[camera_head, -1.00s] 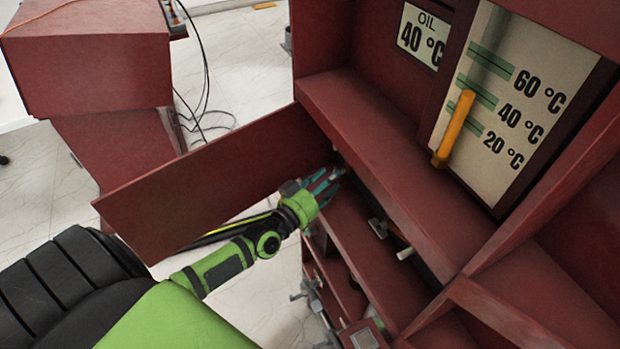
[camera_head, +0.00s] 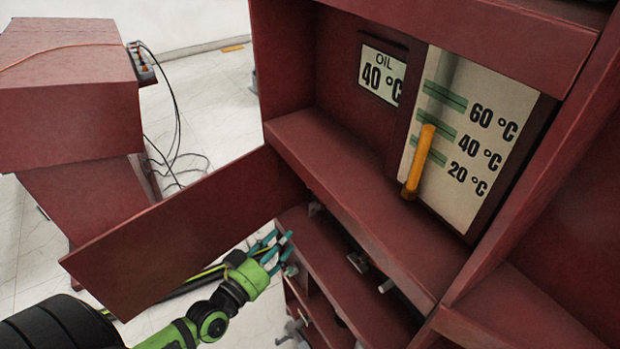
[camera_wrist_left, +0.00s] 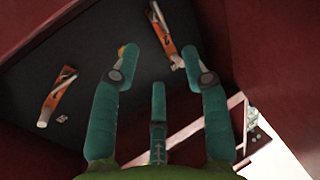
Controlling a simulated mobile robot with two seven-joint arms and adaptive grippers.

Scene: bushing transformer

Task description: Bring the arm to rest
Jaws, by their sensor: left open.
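My left arm, green and black, reaches in from the lower left in the head view. Its left gripper (camera_head: 277,250) has teal fingers and is open and empty, in front of the lower shelf opening and beside the swung-out red door panel (camera_head: 190,230). In the left wrist view the gripper's spread teal fingers (camera_wrist_left: 158,75) point at a dark panel (camera_wrist_left: 90,60) with nothing between them. My right gripper is not in view.
The red cabinet (camera_head: 350,180) has an oil display (camera_head: 380,75) and a temperature scale with an orange lever (camera_head: 418,160). Two orange switch-like parts show in the left wrist view (camera_wrist_left: 57,95) (camera_wrist_left: 165,35). A separate red box (camera_head: 70,90) with cables stands at left. Pale floor lies between.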

